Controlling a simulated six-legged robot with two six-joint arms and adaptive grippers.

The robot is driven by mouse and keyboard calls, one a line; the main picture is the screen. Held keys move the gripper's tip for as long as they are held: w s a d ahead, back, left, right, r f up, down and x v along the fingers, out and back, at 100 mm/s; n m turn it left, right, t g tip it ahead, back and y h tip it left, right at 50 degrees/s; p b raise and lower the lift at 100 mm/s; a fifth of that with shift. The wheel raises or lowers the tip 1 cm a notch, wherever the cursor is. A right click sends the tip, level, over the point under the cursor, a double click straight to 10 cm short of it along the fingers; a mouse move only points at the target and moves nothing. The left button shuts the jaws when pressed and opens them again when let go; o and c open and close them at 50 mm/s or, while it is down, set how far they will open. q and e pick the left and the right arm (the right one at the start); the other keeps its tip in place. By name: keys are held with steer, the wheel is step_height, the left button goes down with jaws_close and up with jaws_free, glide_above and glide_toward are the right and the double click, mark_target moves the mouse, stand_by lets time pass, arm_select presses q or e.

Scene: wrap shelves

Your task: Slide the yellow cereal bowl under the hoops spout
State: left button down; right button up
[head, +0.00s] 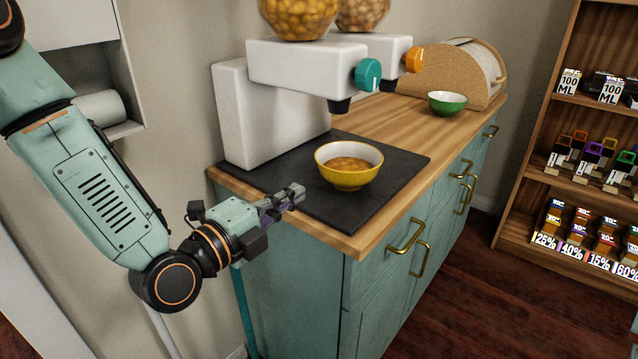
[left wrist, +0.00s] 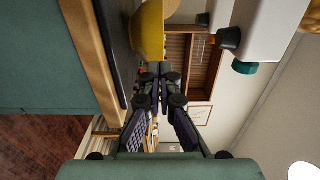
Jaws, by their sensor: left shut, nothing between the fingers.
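The yellow bowl (head: 348,178) stands upright on the dark mat, with brownish-orange food in it. It also shows in the left wrist view (left wrist: 152,30). The near white dispenser has a teal knob (head: 368,75) and a black spout (head: 340,105) above the bowl; I cannot tell if the bowl is directly under it. The far dispenser has an orange knob (head: 414,60). I cannot tell which holds hoops. My left gripper (head: 297,192) is shut and empty, at the mat's near-left edge, left of the bowl and apart from it. My right gripper is not in view.
The dark mat (head: 400,160) lies on a wooden counter (head: 455,121) over teal cabinets with brass handles. A green bowl (head: 447,103) and a bread box (head: 445,72) stand further back. A shelf with several small packs (head: 585,160) stands at right.

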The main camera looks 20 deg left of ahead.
mark_target(329, 171)
arm_select(q)
steer(key=shift+b+x, duration=1.05)
steer(key=shift+x, duration=2.55)
steer(key=shift+w, duration=0.2)
